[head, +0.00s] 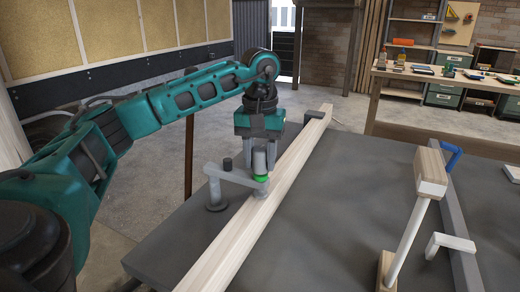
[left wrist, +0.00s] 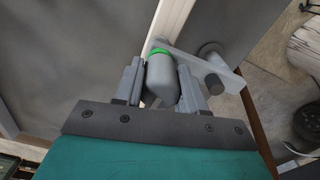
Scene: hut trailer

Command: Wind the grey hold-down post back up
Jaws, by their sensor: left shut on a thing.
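The grey hold-down post (head: 259,162) stands upright at the end of a grey side arm (head: 236,176), over a long pale wooden beam (head: 240,235). A green band (head: 261,178) rings the post low down. My left gripper (head: 260,150) comes from above with its fingers on either side of the post and is shut on it. In the left wrist view the post (left wrist: 163,82) sits between the two fingers, with the green band (left wrist: 158,51) beyond them. Whether the post's lower end presses on the beam cannot be told. My right gripper is not in view.
The side arm stands on a round-footed column (head: 217,195) with a dark knob (head: 227,164) beside it. The beam lies across a dark grey table (head: 340,215). A white upright with wooden blocks (head: 408,240) and a white bracket (head: 450,242) stand at right. The table's middle is clear.

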